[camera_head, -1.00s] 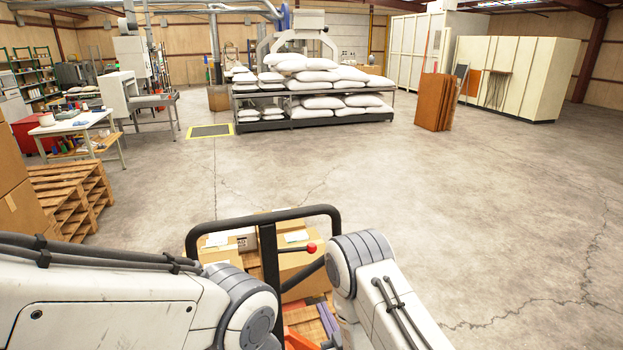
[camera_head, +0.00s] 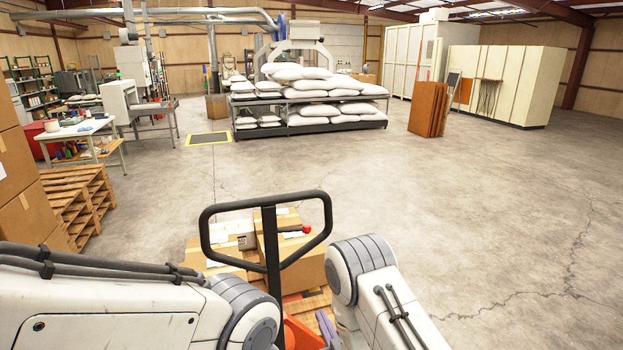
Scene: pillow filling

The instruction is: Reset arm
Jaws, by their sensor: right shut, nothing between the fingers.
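My left arm (camera_head: 110,300) comes in from the left along the bottom edge, and its gripper is out of the picture. My right arm (camera_head: 380,290) stands at the bottom centre-right. A small purple-grey tip beside it, apparently my right gripper (camera_head: 326,323), shows partly at the bottom edge. It is shut and empty, and most of it is hidden by the arm and the picture edge. Between the arms stands the black loop handle (camera_head: 266,202) of a pallet jack, with a red knob (camera_head: 306,229).
Cardboard boxes (camera_head: 302,262) sit on the pallet in front of me. Wooden pallets (camera_head: 75,200) and stacked cartons (camera_head: 22,175) stand at the left. White sacks (camera_head: 303,72) fill a rack at the back. Brown panels (camera_head: 428,108) stand right of it. The right floor is clear.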

